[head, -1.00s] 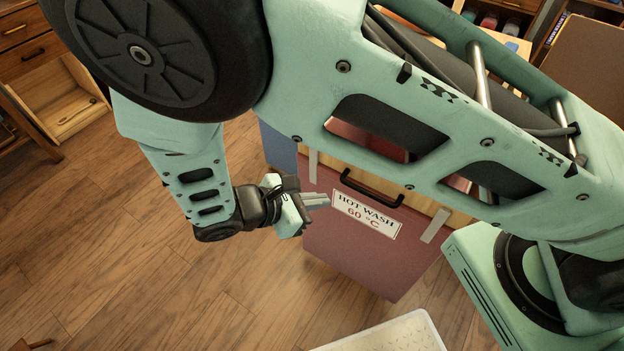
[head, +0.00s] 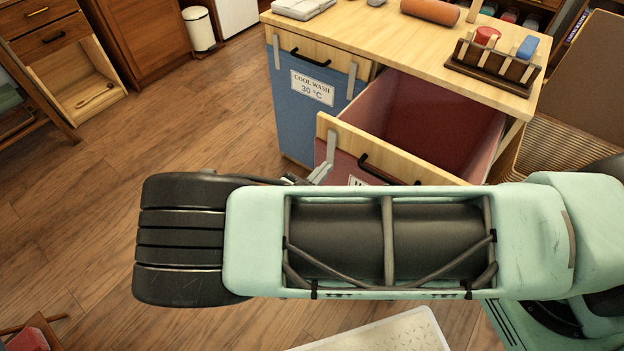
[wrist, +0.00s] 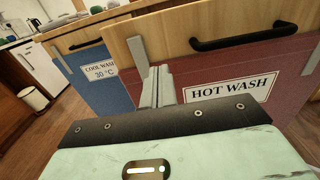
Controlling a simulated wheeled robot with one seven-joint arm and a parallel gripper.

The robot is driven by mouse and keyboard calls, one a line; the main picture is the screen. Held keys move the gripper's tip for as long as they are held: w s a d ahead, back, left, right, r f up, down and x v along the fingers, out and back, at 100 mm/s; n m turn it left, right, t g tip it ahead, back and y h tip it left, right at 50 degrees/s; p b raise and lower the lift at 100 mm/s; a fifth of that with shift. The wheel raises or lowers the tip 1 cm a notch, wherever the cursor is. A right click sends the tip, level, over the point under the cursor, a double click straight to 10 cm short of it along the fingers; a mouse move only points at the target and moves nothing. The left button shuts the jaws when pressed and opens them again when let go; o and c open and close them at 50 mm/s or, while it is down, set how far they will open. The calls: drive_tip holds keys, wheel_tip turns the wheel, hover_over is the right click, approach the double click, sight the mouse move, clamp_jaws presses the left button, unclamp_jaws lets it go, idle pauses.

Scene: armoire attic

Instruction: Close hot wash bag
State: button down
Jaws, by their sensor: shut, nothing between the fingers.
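The hot wash bag (head: 440,115) is a red bin with a wooden front rail. It is pulled out from under the wooden top, and its open inside shows in the head view. Its black handle (wrist: 245,38) and "HOT WASH" label (wrist: 232,88) show in the wrist view. My gripper (wrist: 158,75) is shut and empty, with its fingers at the left end of the red front, by the grey strap (wrist: 139,52). I cannot tell whether they touch it. In the head view my arm hides the lower front and most of the gripper.
The blue cool wash bag (head: 310,105) stands closed to the left of the hot wash bag. The wooden top (head: 400,45) carries an orange roll (head: 430,11) and a small rack (head: 495,65). A white perforated board (head: 385,335) is near the front. The floor at left is open.

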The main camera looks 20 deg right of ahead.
sight(346, 146)
drive_tip(key=p+x, duration=0.1)
drive_tip(key=x, duration=0.6)
drive_tip(key=shift+d, duration=0.1)
drive_tip(key=shift+d, duration=0.1)
